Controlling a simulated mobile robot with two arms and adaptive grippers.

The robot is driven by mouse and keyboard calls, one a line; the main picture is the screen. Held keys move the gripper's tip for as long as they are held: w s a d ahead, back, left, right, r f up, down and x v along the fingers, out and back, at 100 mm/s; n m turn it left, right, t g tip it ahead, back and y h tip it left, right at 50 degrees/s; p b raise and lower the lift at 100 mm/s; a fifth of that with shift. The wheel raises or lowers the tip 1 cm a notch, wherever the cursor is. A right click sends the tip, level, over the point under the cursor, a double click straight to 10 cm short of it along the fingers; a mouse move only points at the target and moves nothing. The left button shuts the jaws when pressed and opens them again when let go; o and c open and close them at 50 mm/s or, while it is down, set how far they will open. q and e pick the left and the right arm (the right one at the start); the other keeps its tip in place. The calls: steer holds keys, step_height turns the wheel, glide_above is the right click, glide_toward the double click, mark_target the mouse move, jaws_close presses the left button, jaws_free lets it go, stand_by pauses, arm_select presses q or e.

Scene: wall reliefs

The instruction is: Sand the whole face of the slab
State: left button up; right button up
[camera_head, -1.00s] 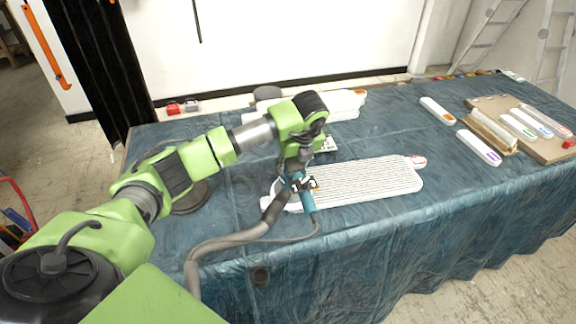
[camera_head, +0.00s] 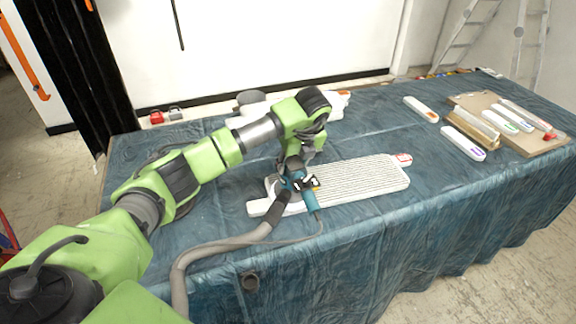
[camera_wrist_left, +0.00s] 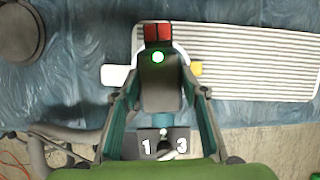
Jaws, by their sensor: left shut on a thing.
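The slab (camera_head: 360,178) lies flat on the blue covered table, white with fine dark ribs along its length. In the left wrist view the slab (camera_wrist_left: 255,60) runs to the right, with a smooth white tab at its left end. My left gripper (camera_head: 294,166) is shut on a teal and black sander (camera_head: 307,190), which sits over the slab's left end. The sander also shows in the left wrist view (camera_wrist_left: 160,85) between the fingers. A grey hose runs from it towards the front left. The sander hides the face under it, and I cannot tell whether its pad touches. My right gripper is not in view.
The blue covered table (camera_head: 420,225) has free room in front of the slab. White tools (camera_head: 463,143) and a wooden board (camera_head: 545,143) lie at the right. A dark round disc (camera_wrist_left: 18,28) lies left of the slab. More white pieces lie behind the arm.

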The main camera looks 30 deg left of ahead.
arm_select(q)
steer(key=shift+w+d+r, duration=0.3)
steer(key=shift+w+d, duration=0.25)
steer(key=shift+w, duration=0.15)
steer(key=shift+b, duration=0.3)
steer(key=shift+w+d+b, duration=0.95)
steer(key=shift+w+d, duration=0.35)
steer(key=shift+d, duration=0.1)
steer(key=shift+w+d, duration=0.1)
steer(key=w+d+b, duration=0.3)
steer(key=w+d, duration=0.2)
steer(key=shift+w+d+b, duration=0.15)
steer(key=shift+d+b, duration=0.05)
steer(key=shift+b, duration=0.1)
